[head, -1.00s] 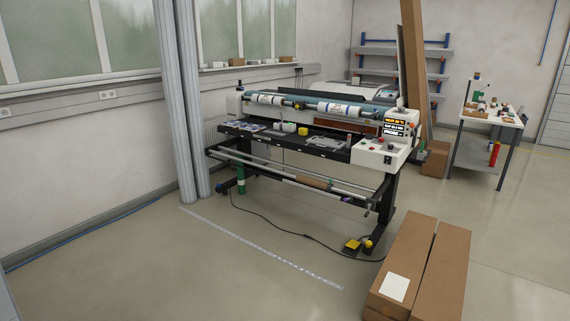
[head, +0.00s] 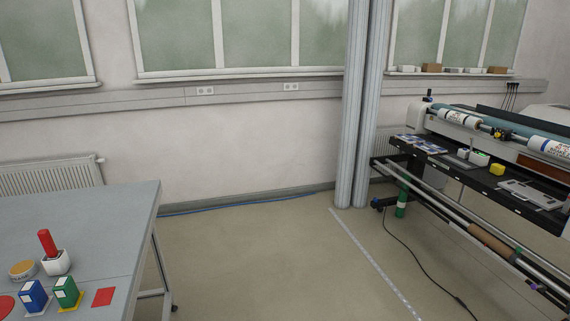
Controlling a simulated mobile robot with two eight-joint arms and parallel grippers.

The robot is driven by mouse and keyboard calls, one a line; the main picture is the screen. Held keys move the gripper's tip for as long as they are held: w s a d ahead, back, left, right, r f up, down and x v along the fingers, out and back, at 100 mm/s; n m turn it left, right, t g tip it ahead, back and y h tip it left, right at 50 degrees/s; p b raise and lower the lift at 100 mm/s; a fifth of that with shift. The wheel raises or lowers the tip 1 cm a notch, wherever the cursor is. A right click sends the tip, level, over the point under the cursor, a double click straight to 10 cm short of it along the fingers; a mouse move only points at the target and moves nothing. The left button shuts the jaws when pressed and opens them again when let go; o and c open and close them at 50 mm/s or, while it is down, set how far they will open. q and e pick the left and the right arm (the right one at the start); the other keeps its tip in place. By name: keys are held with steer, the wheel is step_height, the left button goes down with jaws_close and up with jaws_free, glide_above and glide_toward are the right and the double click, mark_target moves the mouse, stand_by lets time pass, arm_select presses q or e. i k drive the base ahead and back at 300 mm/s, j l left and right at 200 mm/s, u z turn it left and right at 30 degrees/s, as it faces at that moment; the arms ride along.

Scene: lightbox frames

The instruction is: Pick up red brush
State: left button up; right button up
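A red upright cylinder (head: 47,242) stands in a small white holder (head: 57,263) on the grey table (head: 110,222) at the lower left of the head view. I cannot tell for sure whether this red piece is the brush. Neither of my grippers shows in the view.
A blue box (head: 34,295), a green box (head: 67,292) and a round tan-topped item (head: 22,269) stand near the holder. A large roller machine (head: 470,165) stands at the right. Grey columns (head: 352,120) rise by the wall. Open floor lies between table and machine.

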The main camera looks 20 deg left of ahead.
mark_target(48, 241)
steer(key=i+u, duration=0.15)
steer(key=u, duration=0.25)
steer(key=i+u, duration=0.15)
steer(key=u, duration=0.25)
steer(key=i+l+u, duration=0.1)
steer(key=u, duration=0.3)
steer(key=i+l+u, duration=0.15)
steer(key=u, duration=0.25)
steer(key=i+l+u, duration=0.1)
steer(key=u, duration=0.4)
steer(key=i+l+u, duration=0.2)
steer(key=u, duration=0.3)
steer(key=i+l+u, duration=0.15)
steer(key=u, duration=0.3)
